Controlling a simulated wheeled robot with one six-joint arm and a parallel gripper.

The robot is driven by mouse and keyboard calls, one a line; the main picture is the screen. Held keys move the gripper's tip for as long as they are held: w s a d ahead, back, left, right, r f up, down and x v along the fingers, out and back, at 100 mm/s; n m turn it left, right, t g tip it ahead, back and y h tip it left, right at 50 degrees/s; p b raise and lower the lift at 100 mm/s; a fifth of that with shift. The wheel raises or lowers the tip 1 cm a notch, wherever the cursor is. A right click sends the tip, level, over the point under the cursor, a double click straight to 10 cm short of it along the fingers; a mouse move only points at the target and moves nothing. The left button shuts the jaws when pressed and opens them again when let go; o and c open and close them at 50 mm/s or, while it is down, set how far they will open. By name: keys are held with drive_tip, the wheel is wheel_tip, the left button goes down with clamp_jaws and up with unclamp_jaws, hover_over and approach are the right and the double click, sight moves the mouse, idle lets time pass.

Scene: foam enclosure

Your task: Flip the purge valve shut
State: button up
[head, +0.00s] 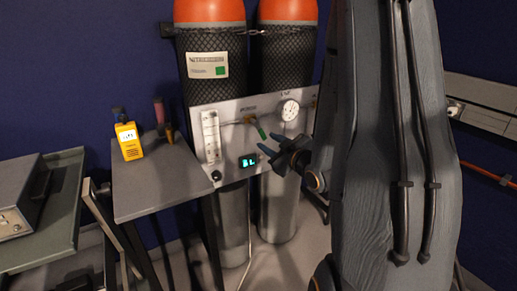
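The purge valve appears as a small brass fitting (249,119) with a green lever (261,131) on the grey panel (228,150) in front of two gas cylinders. The lever slants down to the right from the fitting. My gripper (268,159) is just below and to the right of the lever, its dark fingers pointing left toward the panel. The fingers look spread apart with nothing between them. A gap shows between the gripper and the lever, but the depth is hard to judge. My arm hides the panel's right end.
The panel also bears a flowmeter (211,136), a round gauge (290,110) and a lit display (248,161). Orange-topped cylinders (209,50) stand behind it. At left, a small table (165,185) holds a yellow handheld meter (128,141). A grey box (20,195) stands farther left.

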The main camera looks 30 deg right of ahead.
sight(263, 134)
drive_tip(key=shift+t, duration=0.9)
drive_tip(key=w, duration=0.5)
drive_tip(key=w+d+b, duration=0.1)
drive_tip(key=w, duration=0.1)
drive_tip(key=shift+w+f, duration=0.1)
drive_tip(key=shift+w, duration=0.1)
clamp_jaws()
